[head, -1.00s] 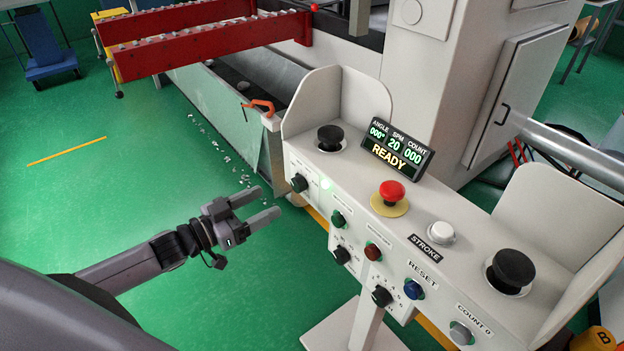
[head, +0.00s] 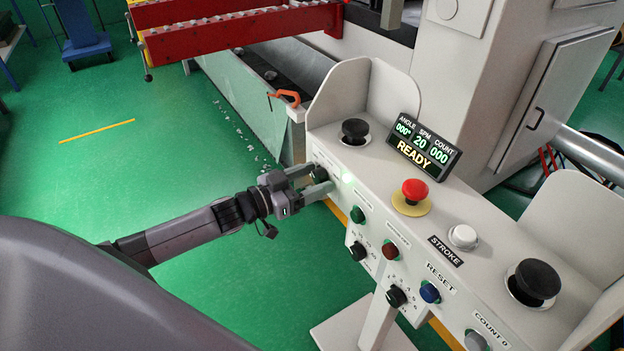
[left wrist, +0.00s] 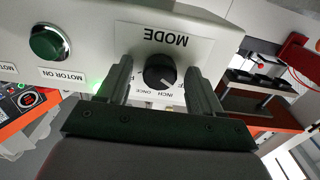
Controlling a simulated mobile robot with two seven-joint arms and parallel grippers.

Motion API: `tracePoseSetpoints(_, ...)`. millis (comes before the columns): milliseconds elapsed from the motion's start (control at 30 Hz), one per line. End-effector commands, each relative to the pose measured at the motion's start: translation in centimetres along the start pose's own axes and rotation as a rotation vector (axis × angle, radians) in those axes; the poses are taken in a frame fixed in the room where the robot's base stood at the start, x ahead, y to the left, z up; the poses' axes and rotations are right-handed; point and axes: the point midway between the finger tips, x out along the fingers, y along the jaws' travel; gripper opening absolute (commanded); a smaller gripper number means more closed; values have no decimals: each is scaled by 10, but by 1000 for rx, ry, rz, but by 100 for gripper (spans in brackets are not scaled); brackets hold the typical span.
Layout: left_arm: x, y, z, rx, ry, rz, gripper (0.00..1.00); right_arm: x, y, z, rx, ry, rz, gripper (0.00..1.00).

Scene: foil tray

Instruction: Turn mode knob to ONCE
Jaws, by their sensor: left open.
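The mode knob (left wrist: 160,73) is a round black knob under the MODE label in the left wrist view, where the picture is upside down. Its scale shows INCH and ONCE; a further marking is partly hidden by a finger. A pale pointer line on the knob lies near the ONCE side. My left gripper (left wrist: 160,85) is open, with one finger on each side of the knob and a visible gap to each. In the head view the left gripper (head: 312,184) is at the panel's left end, around the knob (head: 319,173). My right gripper is out of view.
The control panel (head: 385,185) carries a red emergency button (head: 414,190), a display (head: 424,147) reading READY, black palm buttons and several small knobs and buttons. The green MOTOR ON button (left wrist: 49,43) is beside the left gripper.

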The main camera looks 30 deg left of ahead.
Motion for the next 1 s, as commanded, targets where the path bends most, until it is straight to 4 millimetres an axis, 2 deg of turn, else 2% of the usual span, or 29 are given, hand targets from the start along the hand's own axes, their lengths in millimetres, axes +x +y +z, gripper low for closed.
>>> tracePoseSetpoints(267,2,0,0,0,0,0,65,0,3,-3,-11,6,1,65)
tracePoseSetpoints(300,2,0,0,0,0,0,59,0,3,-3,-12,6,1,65)
tracePoseSetpoints(367,1,0,0,0,0,0,39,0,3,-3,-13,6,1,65)
tracePoseSetpoints(400,1,0,0,0,0,0,26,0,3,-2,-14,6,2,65)
tracePoseSetpoints(467,1,0,0,0,0,0,9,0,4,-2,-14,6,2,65)
tracePoseSetpoints(767,1,0,0,24,0,0,9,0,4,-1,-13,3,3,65)
tracePoseSetpoints(1000,1,0,0,139,0,0,9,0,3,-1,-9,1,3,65)
